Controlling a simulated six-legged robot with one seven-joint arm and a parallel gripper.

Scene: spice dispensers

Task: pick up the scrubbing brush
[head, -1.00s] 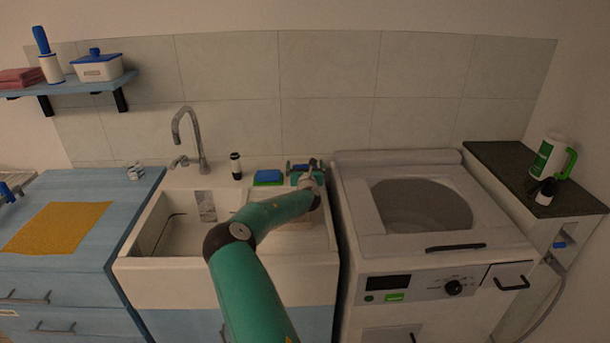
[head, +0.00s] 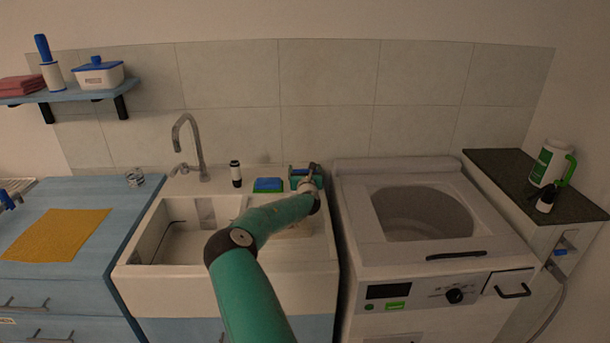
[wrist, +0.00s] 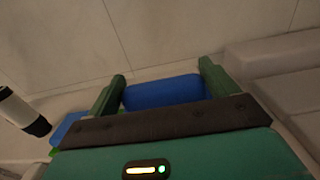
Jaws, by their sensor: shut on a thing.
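My gripper (head: 303,172) is at the back of the sink's drainboard, near the tiled wall. In the wrist view its two green fingers (wrist: 162,78) are shut on a blue block-like thing, which I take to be the scrubbing brush (wrist: 164,93). Only its blue top shows between the fingers, and its lower part is hidden by my gripper. In the head view a little blue of the brush (head: 301,171) shows between the fingers. I cannot tell whether it still touches the surface.
A blue and green sponge (head: 268,185) lies just left of my gripper. A dark-capped bottle (head: 236,174) and the faucet (head: 197,145) stand further left. The sink basin (head: 180,240) is in front. A top-loading washer (head: 350,215) stands close on the right.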

